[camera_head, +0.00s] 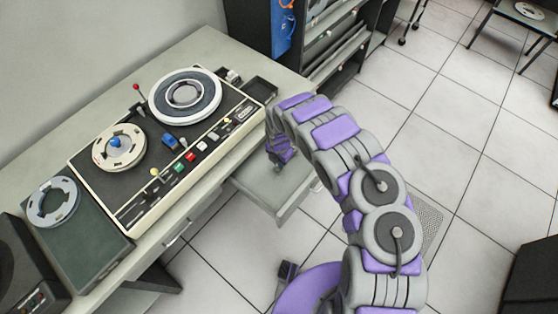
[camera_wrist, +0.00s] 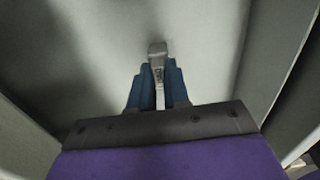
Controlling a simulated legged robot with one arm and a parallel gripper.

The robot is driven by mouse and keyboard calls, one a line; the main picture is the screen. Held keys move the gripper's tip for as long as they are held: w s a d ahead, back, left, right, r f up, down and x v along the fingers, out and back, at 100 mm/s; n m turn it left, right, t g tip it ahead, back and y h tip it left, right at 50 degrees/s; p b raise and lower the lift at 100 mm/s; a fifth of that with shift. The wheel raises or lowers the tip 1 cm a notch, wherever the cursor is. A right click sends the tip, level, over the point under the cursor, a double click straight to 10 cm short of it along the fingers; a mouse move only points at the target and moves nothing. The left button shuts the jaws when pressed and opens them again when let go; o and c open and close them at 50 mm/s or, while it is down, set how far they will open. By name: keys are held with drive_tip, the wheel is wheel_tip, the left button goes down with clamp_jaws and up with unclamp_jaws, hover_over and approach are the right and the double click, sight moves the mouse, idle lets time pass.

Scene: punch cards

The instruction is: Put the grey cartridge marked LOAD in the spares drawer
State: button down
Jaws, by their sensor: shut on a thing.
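In the head view my gripper (camera_head: 280,158) is over the pulled-out drawer (camera_head: 262,186) below the desk, and the cartridge cannot be made out there. In the wrist view the drawer's pale floor (camera_wrist: 225,55) is behind the cartridge, with walls at both sides. I cannot tell whether the cartridge touches the floor.
A tape machine (camera_head: 160,140) with two reels stands on the desk (camera_head: 205,45), above and left of the drawer. A small dark tray (camera_head: 260,89) sits at the desk's right end. A shelf rack (camera_head: 335,45) stands behind. The tiled floor (camera_head: 450,110) at right is mostly clear.

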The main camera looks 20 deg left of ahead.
drive_tip(key=shift+f, duration=0.85)
drive_tip(key=c, duration=1)
unclamp_jaws()
drive_tip(key=shift+c, duration=1)
wheel_tip(320, 180, up, 8)
drive_tip(key=p, duration=0.8)
